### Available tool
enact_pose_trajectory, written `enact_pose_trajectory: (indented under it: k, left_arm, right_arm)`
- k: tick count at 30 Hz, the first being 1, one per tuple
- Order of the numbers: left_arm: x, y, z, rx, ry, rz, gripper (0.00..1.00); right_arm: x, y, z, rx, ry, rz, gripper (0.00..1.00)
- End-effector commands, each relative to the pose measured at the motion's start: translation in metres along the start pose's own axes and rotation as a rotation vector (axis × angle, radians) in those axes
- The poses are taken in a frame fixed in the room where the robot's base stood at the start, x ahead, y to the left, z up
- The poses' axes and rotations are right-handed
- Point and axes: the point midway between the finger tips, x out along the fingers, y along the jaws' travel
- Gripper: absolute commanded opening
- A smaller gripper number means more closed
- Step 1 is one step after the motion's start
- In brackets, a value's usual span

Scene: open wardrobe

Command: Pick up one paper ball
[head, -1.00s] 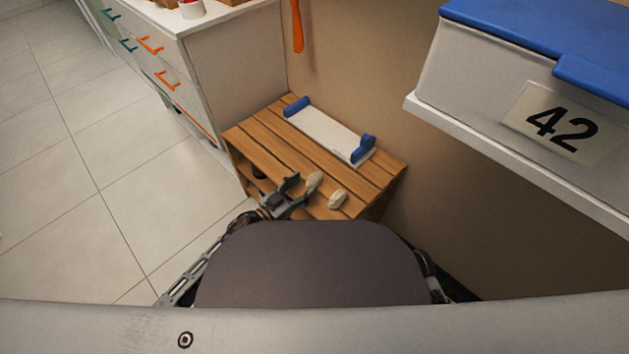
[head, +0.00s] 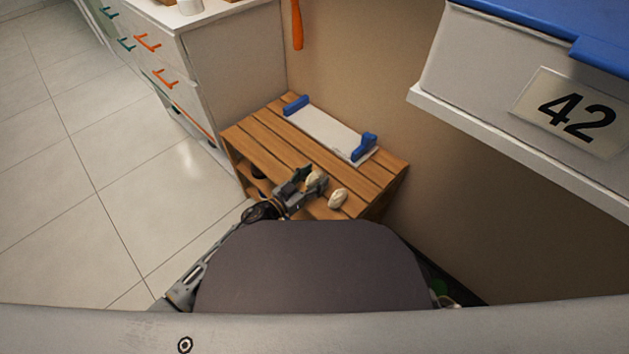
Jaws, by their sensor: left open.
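Two crumpled, cream-coloured paper balls lie on the slatted wooden bench near its front edge. One paper ball (head: 314,177) is at the tips of my left gripper (head: 311,179), and its lower part is partly hidden by a finger. The other paper ball (head: 337,198) lies a little to the right, clear of the gripper. My left gripper is open, with its fingers on either side of the first ball. I cannot tell whether they touch it. My right gripper is not in view.
The wooden bench (head: 268,141) stands against the wall and carries a white tray with blue ends (head: 331,134) at its back. A white drawer cabinet (head: 230,75) is at the left. A white box labelled 42 (head: 480,70) on a shelf overhangs at the right.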

Motion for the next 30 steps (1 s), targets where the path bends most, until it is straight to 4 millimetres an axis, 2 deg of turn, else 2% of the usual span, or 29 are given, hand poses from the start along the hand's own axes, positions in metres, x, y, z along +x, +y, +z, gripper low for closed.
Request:
enact_pose_trajectory:
  k: [16,24,30]
  left_arm:
    - [0.0028,-0.0001,-0.0003,0.000,0.000,0.000,0.56]
    - [0.0027,-0.0001,-0.0003,0.000,0.000,0.000,0.23]
    - [0.0027,-0.0001,-0.0003,0.000,0.000,0.000,0.20]
  right_arm:
    - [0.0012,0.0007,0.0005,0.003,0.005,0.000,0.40]
    - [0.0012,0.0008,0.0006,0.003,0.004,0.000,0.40]
    - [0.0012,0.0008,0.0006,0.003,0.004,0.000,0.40]
